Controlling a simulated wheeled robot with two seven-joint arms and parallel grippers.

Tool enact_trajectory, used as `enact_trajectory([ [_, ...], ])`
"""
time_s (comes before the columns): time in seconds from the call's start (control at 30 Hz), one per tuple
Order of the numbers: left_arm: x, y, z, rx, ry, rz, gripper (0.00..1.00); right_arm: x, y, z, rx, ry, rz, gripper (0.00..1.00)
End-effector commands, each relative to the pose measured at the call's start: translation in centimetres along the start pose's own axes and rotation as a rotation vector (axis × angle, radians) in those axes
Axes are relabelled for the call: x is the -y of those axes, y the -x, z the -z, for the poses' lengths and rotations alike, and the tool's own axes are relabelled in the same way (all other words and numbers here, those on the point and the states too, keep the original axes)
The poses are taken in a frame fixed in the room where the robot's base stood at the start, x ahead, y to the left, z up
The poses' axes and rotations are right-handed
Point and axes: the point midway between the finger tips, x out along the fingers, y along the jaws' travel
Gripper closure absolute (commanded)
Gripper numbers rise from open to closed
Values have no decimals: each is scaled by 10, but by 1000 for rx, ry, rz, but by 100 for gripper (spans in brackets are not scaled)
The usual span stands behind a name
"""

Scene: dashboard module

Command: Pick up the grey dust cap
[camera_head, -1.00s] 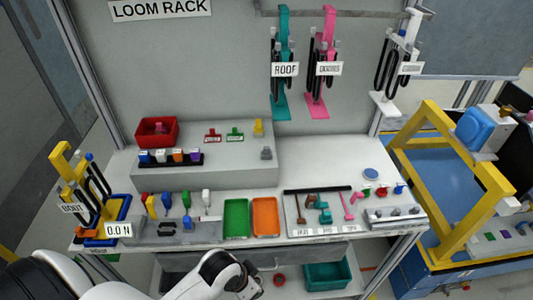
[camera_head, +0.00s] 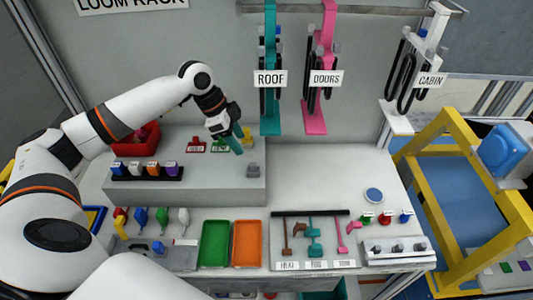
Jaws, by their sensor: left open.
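The grey dust cap (camera_head: 253,170) appears to be the small grey piece on the front right of the raised grey shelf. It stands upright and nothing covers it. My left gripper (camera_head: 239,144) reaches over the shelf from the left, its fingers pointing down and right. It is open with nothing seen between its fingers. It is above and slightly left of the grey piece in the picture, apart from it. It partly covers a green piece (camera_head: 219,146) and a yellow piece (camera_head: 248,133) behind. My right gripper is not in view.
A red bin (camera_head: 138,147) and a dark rack of coloured connectors (camera_head: 147,173) stand on the shelf's left, under my left arm. A red piece (camera_head: 196,145) is near the gripper. Green (camera_head: 215,244) and orange (camera_head: 248,243) trays lie below. Teal and pink holders hang behind.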

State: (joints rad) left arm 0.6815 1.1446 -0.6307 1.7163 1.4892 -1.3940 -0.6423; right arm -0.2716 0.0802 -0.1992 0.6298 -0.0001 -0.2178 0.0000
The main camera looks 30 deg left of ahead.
Motion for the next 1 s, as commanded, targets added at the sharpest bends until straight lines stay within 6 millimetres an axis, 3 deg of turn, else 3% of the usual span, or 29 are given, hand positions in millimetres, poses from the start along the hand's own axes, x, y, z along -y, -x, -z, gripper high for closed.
enact_trajectory([
  [0.13, -1, -12, 0, 3, 5, 4, 51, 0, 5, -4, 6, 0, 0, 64],
  [0.3, -1, -42, -1, 4, 4, 5, 51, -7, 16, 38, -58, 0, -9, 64],
  [0.43, -1, -58, -1, 4, 3, 2, 51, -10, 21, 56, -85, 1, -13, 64],
  [0.53, -2, -64, 0, 3, 3, 1, 51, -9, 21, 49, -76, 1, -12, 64],
  [0.77, -2, -92, -2, 3, 4, 3, 51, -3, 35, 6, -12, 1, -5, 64],
  [1.0, -2, -116, 0, 2, 4, 1, 51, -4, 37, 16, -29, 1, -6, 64],
])
